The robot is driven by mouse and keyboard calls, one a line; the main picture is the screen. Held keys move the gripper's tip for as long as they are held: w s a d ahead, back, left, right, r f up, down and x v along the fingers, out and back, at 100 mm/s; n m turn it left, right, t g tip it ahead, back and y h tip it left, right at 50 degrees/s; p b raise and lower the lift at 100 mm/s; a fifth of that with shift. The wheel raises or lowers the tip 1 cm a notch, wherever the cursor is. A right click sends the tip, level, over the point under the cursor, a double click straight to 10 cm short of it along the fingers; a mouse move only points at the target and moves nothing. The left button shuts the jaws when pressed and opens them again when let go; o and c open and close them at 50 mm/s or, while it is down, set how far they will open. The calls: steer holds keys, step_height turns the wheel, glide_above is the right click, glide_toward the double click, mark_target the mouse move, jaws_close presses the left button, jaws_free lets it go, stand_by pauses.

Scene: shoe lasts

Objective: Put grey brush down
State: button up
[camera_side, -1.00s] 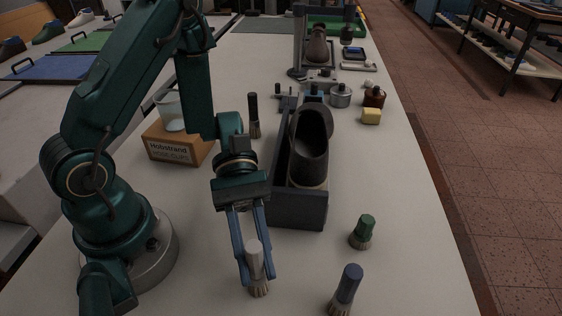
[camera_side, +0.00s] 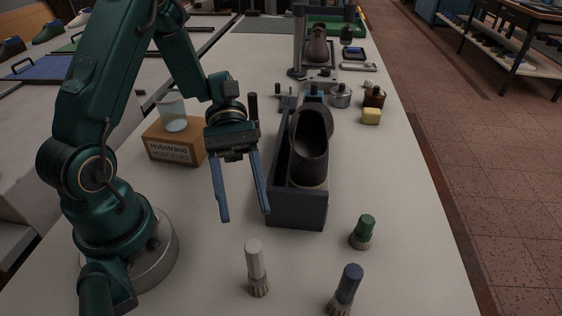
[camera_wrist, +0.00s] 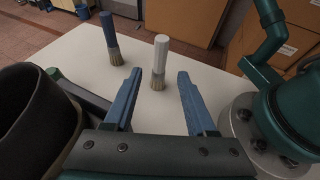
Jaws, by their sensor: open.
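The grey brush (camera_side: 256,266) stands upright on the table, bristles down, at the front in the side view. Its light handle also shows in the wrist view (camera_wrist: 160,58), beyond and between the fingertips. My gripper (camera_side: 246,217) is open and empty, raised above the table behind the brush and apart from it. In the wrist view its two blue fingers (camera_wrist: 156,78) are spread wide with nothing between them.
A blue brush (camera_side: 347,288) and a green brush (camera_side: 363,231) stand to the right. A dark open box (camera_side: 298,210) holding a dark shoe-like form (camera_side: 310,145) is right of my gripper.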

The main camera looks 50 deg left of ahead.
steer(key=s+a+r+m+t+y, duration=0.1)
steer(key=a+r+m+t+y, duration=0.4)
steer(key=m+t+y, duration=0.5)
step_height(320, 180, up, 2)
steer(key=m+y, duration=0.2)
steer(key=m, duration=0.1)
steer(key=shift+r+t, duration=0.2)
steer(key=shift+t, duration=0.2)
